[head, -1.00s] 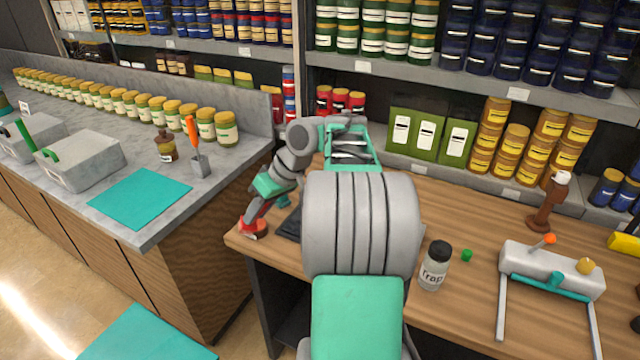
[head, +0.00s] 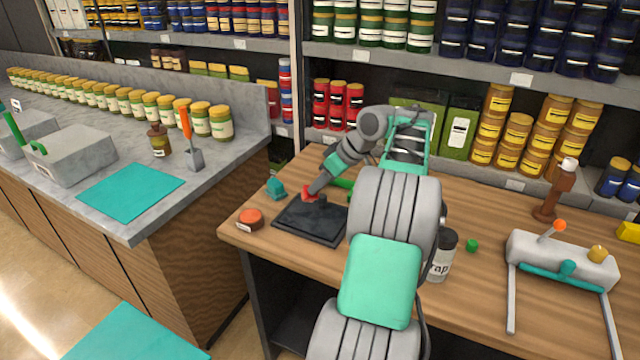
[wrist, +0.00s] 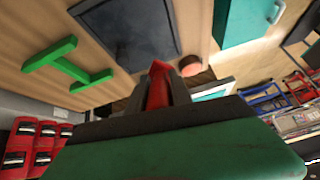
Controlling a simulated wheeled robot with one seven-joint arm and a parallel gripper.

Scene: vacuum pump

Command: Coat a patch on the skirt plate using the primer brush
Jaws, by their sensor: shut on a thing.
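The dark, flat skirt plate (head: 290,222) lies near the left end of the wooden bench. It also shows at the top of the wrist view (wrist: 125,30). My gripper (head: 310,196) is over the plate's back left part. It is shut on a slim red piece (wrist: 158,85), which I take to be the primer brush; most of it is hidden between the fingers. I cannot tell whether its tip touches the plate. A small round pot with an orange-red top (head: 250,217) stands left of the plate, apart from it; it shows in the wrist view too (wrist: 190,65).
A teal block (head: 276,188) sits behind the pot. A green I-shaped piece (wrist: 65,65) lies beside the plate. A labelled jar (head: 442,256), a green cap (head: 472,245) and a grey device (head: 562,260) stand to the right. Red tins (head: 337,105) line the back.

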